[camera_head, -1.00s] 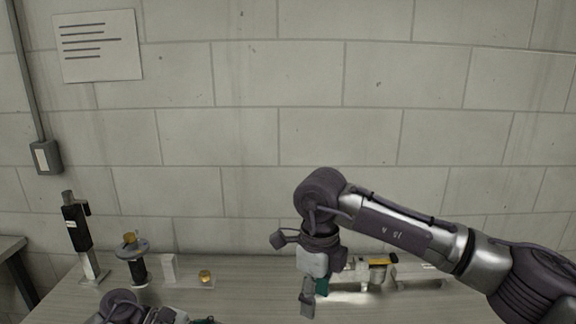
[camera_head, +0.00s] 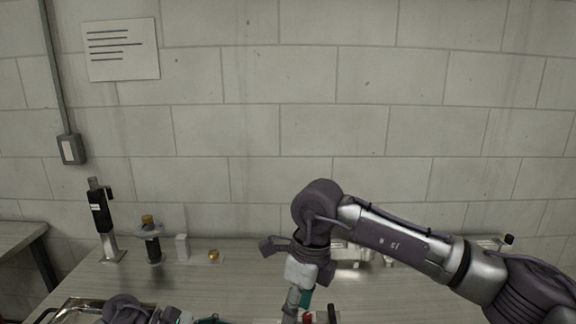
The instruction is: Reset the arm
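My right arm (camera_head: 395,242) reaches in from the right and bends down at its wrist. My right gripper (camera_head: 298,302) points down over the pale bench (camera_head: 235,285), with a teal part beside its grey finger. A small red item (camera_head: 307,317) shows at the lower edge near its tips; I cannot tell whether it touches. The finger gap is not clear. My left gripper (camera_head: 190,318) is at the bottom edge, left of centre, mostly cut off, so its fingers cannot be judged.
A black and silver upright device (camera_head: 102,220), a round-flanged stand (camera_head: 152,240), a white block (camera_head: 182,247) and a small brass piece (camera_head: 214,255) stand along the bench's back. Silver parts (camera_head: 350,252) sit partly behind my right arm. A metal-framed object (camera_head: 75,308) lies front left.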

